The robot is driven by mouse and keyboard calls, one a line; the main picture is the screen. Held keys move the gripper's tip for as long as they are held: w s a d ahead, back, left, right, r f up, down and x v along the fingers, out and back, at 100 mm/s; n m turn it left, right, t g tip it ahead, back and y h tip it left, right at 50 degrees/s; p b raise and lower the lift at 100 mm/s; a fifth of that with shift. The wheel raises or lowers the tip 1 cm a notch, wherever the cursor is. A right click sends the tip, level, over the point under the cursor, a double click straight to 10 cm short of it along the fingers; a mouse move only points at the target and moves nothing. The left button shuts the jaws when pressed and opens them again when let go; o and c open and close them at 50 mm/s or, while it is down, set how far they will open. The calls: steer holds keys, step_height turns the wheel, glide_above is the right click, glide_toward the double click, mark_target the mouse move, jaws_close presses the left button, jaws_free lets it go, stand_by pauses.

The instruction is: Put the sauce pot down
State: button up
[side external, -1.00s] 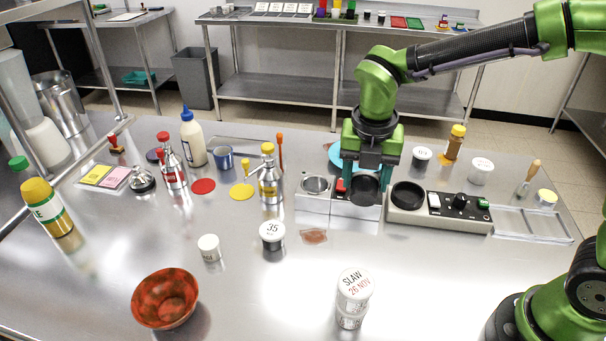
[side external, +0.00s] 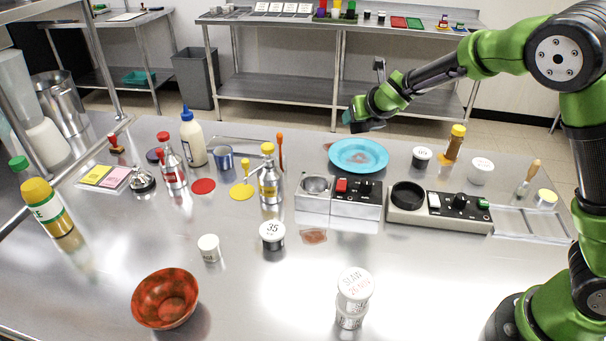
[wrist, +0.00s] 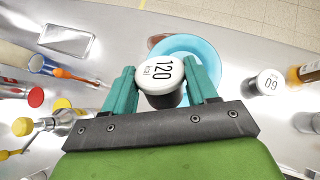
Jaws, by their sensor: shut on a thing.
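The sauce pot (wrist: 162,88), dark with a white lid marked 120, is between the teal fingers of my gripper (wrist: 163,72) in the wrist view. The fingers are shut on its sides. The blue plate (wrist: 205,57) shows behind and below it. In the side view my gripper (side external: 352,119) is tilted in the air at the far edge of the table, above and behind the blue plate (side external: 358,155). The pot is not clear there, being largely hidden by the gripper.
Behind the red-switched unit (side external: 356,200) lies the plate. A unit with a black ring (side external: 440,212) stands to its right. A lidded pot (side external: 421,157) and a yellow-capped bottle (side external: 454,144) stand right of the plate. A reddish-brown patch (side external: 328,146) lies at its left edge.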

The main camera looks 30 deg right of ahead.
steer(key=w+d+r+n+t+y, duration=0.2)
steer(key=d+n+t+y, duration=0.15)
steer(key=d+t, duration=0.2)
steer(key=n+t+y, duration=0.2)
steer(key=n+y, duration=0.1)
glide_above(373, 163)
steer(key=shift+g, duration=0.25)
step_height(373, 163, down, 15)
steer(key=shift+r, duration=0.2)
steer(key=shift+f, duration=0.15)
steer(key=shift+f+m, duration=0.25)
steer(key=shift+f, duration=0.15)
steer(key=o, duration=1.1)
steer(key=shift+o, duration=0.2)
